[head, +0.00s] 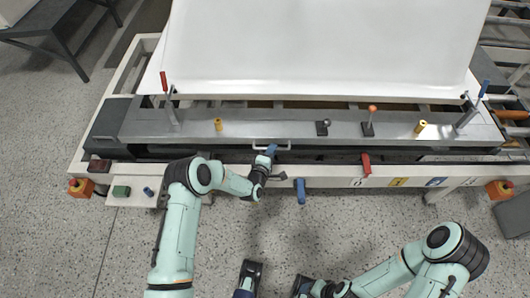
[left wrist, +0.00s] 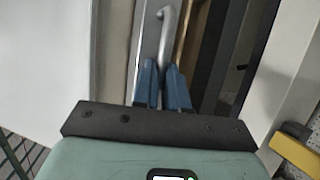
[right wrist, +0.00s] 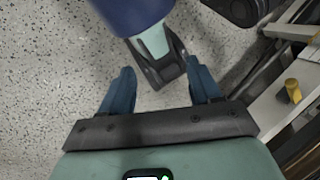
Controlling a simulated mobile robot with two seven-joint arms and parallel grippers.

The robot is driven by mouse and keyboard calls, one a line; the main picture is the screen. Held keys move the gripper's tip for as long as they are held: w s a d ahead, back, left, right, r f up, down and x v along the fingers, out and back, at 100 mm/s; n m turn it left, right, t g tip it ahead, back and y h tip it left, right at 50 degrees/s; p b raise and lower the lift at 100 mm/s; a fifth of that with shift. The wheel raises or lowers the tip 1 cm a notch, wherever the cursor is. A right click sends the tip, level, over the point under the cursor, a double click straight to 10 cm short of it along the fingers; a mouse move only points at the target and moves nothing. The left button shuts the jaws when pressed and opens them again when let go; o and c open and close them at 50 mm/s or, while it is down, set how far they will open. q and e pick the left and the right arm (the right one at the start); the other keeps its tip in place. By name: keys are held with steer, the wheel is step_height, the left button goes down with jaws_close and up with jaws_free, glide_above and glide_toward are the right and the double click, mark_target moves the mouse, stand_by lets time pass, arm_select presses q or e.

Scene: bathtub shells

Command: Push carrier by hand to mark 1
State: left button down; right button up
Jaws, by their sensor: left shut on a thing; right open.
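The carrier (head: 290,124) is a long grey metal beam on a white-framed track, with a large white shell (head: 320,45) on top. A pale bar handle (head: 284,147) sticks out from its front edge; it also shows as a bent metal bar in the left wrist view (left wrist: 168,22). My left gripper (head: 271,150) has its blue fingers closed on the handle. My right gripper (right wrist: 158,88) is open and empty, low over the speckled floor. Small coloured labels lie along the front rail, including a yellow one (head: 398,182); I cannot read which is mark 1.
A red lever (head: 366,164) and a blue one (head: 301,190) stand at the front rail. Orange-and-red button boxes sit at the left (head: 81,187) and right (head: 499,190) ends. A dark table (head: 45,28) stands at the back left.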

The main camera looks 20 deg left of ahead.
arm_select(q)
steer(key=w+d+b, duration=0.1)
steer(key=d+b, duration=0.1)
steer(key=d, duration=0.4)
steer(key=b, duration=0.4)
glide_toward(321, 143)
steer(key=f+x, duration=0.1)
steer(key=x, duration=0.3)
steer(key=shift+w+a+r, duration=0.1)
steer(key=shift+r, duration=0.25)
arm_select(e)
steer(key=w+d+f+t+h, duration=0.1)
steer(key=w+d+f+t, duration=0.2)
steer(key=w+f, duration=0.4)
steer(key=shift+w+d+f+m, duration=0.35)
steer(key=shift+w+d, duration=0.4)
steer(key=shift+w, duration=0.4)
arm_select(q)
steer(key=c, duration=1.2)
jaws_free()
steer(key=shift+o, duration=0.2)
steer(key=shift+w+r, duration=0.1)
steer(key=shift+r, duration=0.05)
